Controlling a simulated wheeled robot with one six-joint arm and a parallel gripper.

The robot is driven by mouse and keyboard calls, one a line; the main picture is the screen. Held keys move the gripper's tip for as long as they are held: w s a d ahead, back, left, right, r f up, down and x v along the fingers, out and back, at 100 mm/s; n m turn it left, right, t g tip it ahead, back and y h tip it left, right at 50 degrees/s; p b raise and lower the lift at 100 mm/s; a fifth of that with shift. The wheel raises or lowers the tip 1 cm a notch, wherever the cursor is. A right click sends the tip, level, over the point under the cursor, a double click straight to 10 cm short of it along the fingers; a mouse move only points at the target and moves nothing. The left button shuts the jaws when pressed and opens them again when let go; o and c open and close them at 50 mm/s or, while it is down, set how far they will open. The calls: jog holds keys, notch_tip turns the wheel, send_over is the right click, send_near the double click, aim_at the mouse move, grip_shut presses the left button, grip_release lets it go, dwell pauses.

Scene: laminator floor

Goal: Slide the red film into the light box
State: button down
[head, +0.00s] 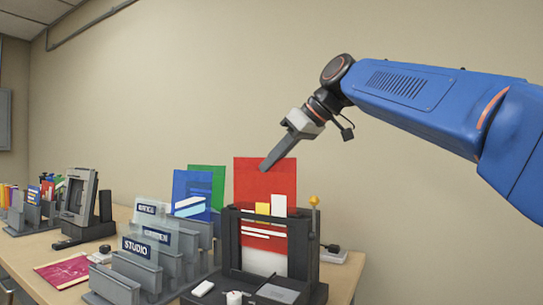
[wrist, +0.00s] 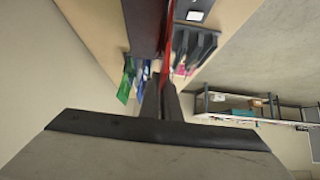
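The red film (head: 262,180) stands upright at the dark light box (head: 232,240), its upper part rising above the frame. Red with white lines also shows through the box's front window, so its lower part is inside. My gripper (head: 266,166) reaches down from the upper right to the film's top edge. In the wrist view, the two fingers (wrist: 160,103) are close together with the thin red film edge (wrist: 168,62) between them. The gripper appears shut on the film. The film's bottom edge is hidden.
Left of the box, a grey rack (head: 140,275) holds clear signs, one reading STUDIO. Blue film (head: 190,190) and green film (head: 212,177) stand behind it. A grey device (head: 80,205) and a magenta sheet (head: 65,270) are farther left. An amber-tipped post (head: 314,202) stands at the box's right.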

notch_tip(320, 180, down, 6)
jog(key=shift+f, duration=0.2)
dwell(0.8)
jog(key=c, duration=1.9)
grip_release()
jog(key=shift+d, duration=0.1)
jog(key=v, duration=1.7)
jog(key=shift+r, duration=0.15)
jog(key=s+d+f+m+h, duration=0.2)
jog(key=s+f, duration=0.5)
jog(key=f, duration=1)
jog(key=s+d+f+m+h, duration=0.3)
jog(key=s+d+f+m, duration=0.2)
jog(key=f, duration=1.2)
jog(key=s+d+f+m+h, duration=0.2)
jog(key=s+f, duration=0.7)
jog(key=f, duration=0.9)
jog(key=shift+s+d+f+m+h, duration=0.15)
jog(key=shift+d+m, duration=0.4)
jog(key=shift+d, duration=0.3)
jog(key=shift+s+d+r+m+h, duration=0.15)
jog(key=shift+d+m, duration=0.4)
jog(key=shift+d, duration=0.3)
